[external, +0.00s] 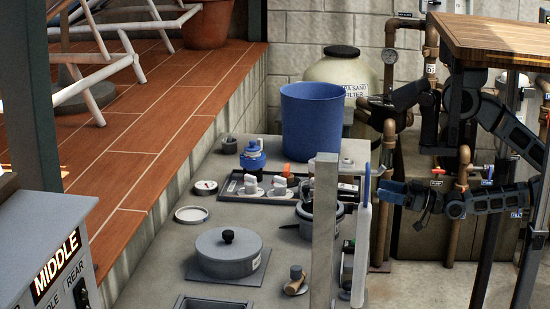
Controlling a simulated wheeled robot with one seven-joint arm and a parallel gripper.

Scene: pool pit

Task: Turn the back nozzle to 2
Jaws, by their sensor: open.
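A dark tray (310,196) on the grey bench holds several small white-and-grey fittings (280,187) and an orange-topped one (287,170). A blue-topped fitting (253,155) stands just behind the tray. I cannot tell which of these, if any, is the back nozzle, and no number 2 can be read. My gripper (390,192) is at the right, with blue fingertips pointing left. It is open, and nothing shows between the fingers. It is beyond the bench's right edge, beside a white upright piece (362,245), and apart from the tray and fittings.
A blue bucket (312,120) stands behind the tray. A grey lidded pot (228,252) and a dark round pot (320,215) are on the bench. A grey post (325,230) rises in front. Pipes with a red-handled valve (437,171) and a wooden top (495,40) crowd the right.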

